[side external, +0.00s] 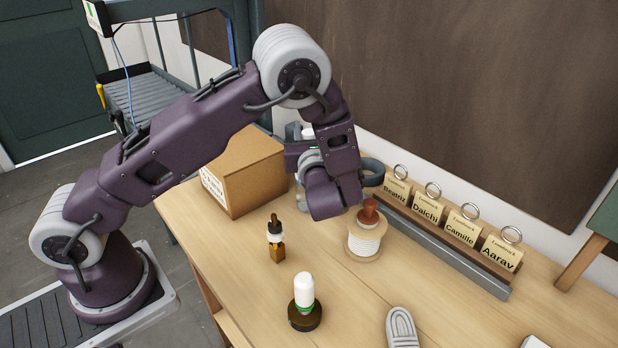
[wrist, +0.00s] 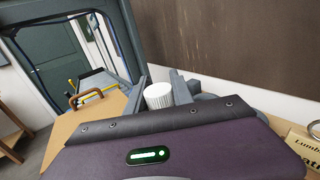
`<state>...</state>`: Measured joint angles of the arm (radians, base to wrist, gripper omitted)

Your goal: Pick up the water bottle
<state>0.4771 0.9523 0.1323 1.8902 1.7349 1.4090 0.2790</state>
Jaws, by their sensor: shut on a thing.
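My gripper (wrist: 161,82) shows in the wrist view with its two grey fingers on either side of a ribbed white cap, shut on it. I take this capped thing to be the water bottle (wrist: 158,96); only its cap shows there, and the purple wrist housing hides what is below. In the side external view, a small white patch that looks like the cap (side external: 307,132) shows beside the grey fingers, behind my wrist. The bottle's body is mostly hidden there, and I cannot tell whether it touches the table.
A cardboard box (side external: 240,172) stands left of my gripper. A spool (side external: 365,242), a dropper bottle (side external: 277,246), and a white-topped dark jar (side external: 304,300) stand in front. A rack of name tags (side external: 440,247) lies along the wall.

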